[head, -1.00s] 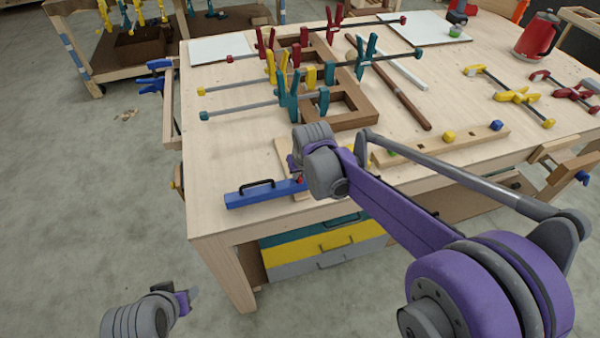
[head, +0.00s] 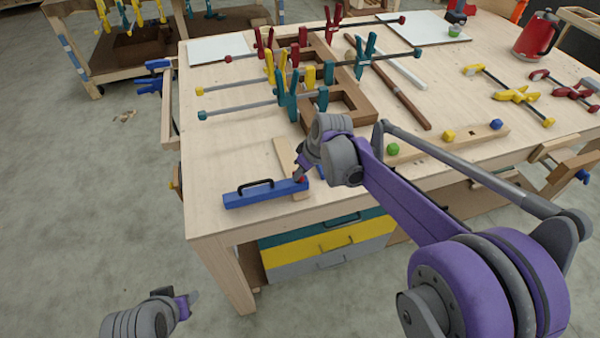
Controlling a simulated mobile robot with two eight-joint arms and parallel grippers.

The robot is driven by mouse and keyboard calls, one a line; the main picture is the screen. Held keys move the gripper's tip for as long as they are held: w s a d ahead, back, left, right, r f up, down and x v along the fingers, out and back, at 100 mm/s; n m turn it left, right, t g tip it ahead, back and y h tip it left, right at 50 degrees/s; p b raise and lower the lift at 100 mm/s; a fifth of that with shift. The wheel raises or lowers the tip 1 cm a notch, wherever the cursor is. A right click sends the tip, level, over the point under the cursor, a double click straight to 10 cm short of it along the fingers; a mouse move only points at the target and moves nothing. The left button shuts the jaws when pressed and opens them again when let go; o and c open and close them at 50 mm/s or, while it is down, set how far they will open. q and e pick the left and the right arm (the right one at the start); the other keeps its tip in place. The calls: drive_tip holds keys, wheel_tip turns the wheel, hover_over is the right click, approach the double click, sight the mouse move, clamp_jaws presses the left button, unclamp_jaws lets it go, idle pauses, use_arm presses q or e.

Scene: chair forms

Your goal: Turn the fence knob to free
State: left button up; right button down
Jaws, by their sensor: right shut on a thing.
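The fence is a blue bar (head: 243,198) with a black handle (head: 256,184), lying at the near left of the workbench. A small red knob (head: 302,180) shows at its right end, partly covered by my gripper. My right gripper (head: 301,174) reaches down to that end and is shut on the red knob. The fingertips are small, and the knob's exact turn cannot be read. My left gripper (head: 192,299) is low at the left, over the floor, away from the bench. Its finger opening cannot be made out.
A pale wooden strip (head: 284,153) runs beneath the fence's right end. A board with green (head: 393,149), yellow and blue knobs lies to the right. Clamps hold a brown frame (head: 352,118) behind.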

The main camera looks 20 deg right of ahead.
drive_tip(key=n, duration=0.2)
drive_tip(key=n+g+y, duration=0.1)
drive_tip(key=n, duration=0.1)
drive_tip(key=n+g, duration=0.1)
drive_tip(key=n, duration=0.1)
drive_tip(key=shift+w+d+n+y, duration=0.2)
drive_tip(key=shift+w+n+y, duration=0.1)
drive_tip(key=shift+y, duration=0.1)
drive_tip(key=n+g, duration=0.1)
drive_tip(key=n, duration=0.1)
drive_tip(key=n+g, duration=0.1)
drive_tip(key=n, duration=0.2)
drive_tip(key=shift+w, duration=0.2)
drive_tip(key=shift+n, duration=0.4)
drive_tip(key=c, duration=0.9)
unclamp_jaws()
drive_tip(key=shift+d, duration=0.1)
drive_tip(key=p+v, duration=0.1)
drive_tip(key=v, duration=0.9)
drive_tip(key=shift+d+r, duration=0.2)
drive_tip(key=shift+r, duration=0.15)
